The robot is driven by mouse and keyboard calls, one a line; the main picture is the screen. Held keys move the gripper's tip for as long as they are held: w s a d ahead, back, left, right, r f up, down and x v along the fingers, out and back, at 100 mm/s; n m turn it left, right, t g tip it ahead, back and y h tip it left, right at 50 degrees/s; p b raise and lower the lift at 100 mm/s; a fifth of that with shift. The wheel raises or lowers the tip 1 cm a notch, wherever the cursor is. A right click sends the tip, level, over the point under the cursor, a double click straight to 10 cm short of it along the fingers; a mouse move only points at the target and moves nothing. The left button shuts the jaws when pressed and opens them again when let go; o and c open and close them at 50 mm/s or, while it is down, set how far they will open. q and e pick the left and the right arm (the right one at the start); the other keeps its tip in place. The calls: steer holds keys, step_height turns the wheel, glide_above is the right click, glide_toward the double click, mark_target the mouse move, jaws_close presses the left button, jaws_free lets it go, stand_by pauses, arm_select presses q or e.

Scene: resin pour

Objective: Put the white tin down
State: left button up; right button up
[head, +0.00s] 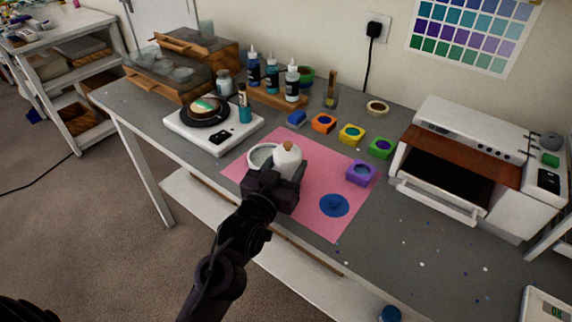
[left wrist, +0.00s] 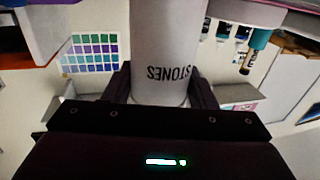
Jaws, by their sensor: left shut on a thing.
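The white tin (head: 287,158) is in my left gripper (head: 276,182), over the pink mat (head: 312,196). In the left wrist view the tin (left wrist: 165,35) is a white cylinder with the word STONES upside down, with the fingers of my left gripper (left wrist: 162,88) on either side of it. In the head view the gripper hides its lower part, and I cannot tell whether it touches the mat. My right gripper is not in view.
A pale round dish (head: 259,155) sits just left of the tin. A purple mould (head: 361,173) and a blue round patch (head: 334,205) are on the mat's right side.

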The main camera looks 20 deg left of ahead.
arm_select(q)
steer(key=shift+f, duration=0.1)
steer(key=o, duration=1)
